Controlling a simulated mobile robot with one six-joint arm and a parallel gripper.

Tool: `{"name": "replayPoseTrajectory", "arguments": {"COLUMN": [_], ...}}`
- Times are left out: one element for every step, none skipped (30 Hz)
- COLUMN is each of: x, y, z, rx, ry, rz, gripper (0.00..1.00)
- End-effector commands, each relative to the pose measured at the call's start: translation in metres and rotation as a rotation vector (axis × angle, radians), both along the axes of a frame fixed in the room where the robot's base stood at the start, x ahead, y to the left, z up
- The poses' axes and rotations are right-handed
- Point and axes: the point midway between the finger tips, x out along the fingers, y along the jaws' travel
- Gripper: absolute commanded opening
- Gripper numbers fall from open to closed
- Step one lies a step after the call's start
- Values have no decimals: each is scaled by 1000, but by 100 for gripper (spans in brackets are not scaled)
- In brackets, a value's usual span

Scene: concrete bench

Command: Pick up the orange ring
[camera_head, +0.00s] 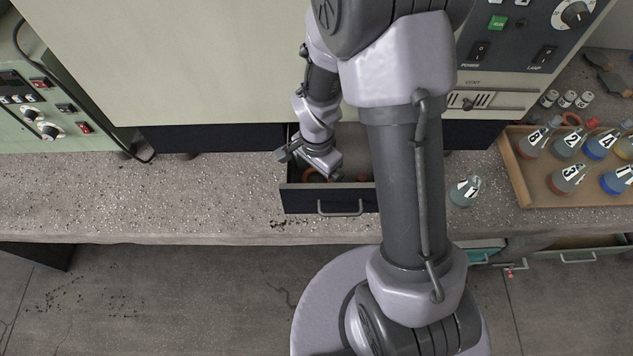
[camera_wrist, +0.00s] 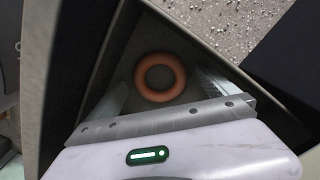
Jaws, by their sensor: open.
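The orange ring (camera_wrist: 141,78) lies flat on the floor of an open drawer in the wrist view. A bit of orange, likely the same ring (camera_head: 306,175), shows in the drawer in the head view, mostly hidden by my gripper. My gripper (camera_wrist: 161,90) is open and empty, with one finger to the left of the ring and one to the right. In the head view my gripper (camera_head: 312,172) is over the left part of the drawer. I cannot tell how far the fingertips are above the drawer floor.
The dark drawer (camera_head: 328,201) has walls close around my gripper. A flask (camera_head: 464,192) stands on the bench right of it. A wooden tray (camera_head: 530,187) with several flasks is at the right. Large cabinet (camera_head: 200,60) behind; bench clear at left.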

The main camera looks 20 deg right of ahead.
Motion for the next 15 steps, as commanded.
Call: {"name": "replayPoseTrajectory", "arguments": {"x": [0,0,0,0,0,0,0,0,0,0,0,0,0,0,0], "y": [0,0,0,0,0,0,0,0,0,0,0,0,0,0,0], "z": [-1,-1,0,0,0,0,0,0,0,0,1,1,1,1,1], "rx": [0,0,0,0,0,0,0,0,0,0,0,0,0,0,0], "ry": [0,-1,-1,-1,-1,-1,-1,-1,-1,-1,-1,-1,-1,-1,-1], "rz": [0,0,0,0,0,0,0,0,0,0,0,0,0,0,0], "gripper": [98,98,98,98,98,94,88,82,74,68,63,55,49,43,35]}}
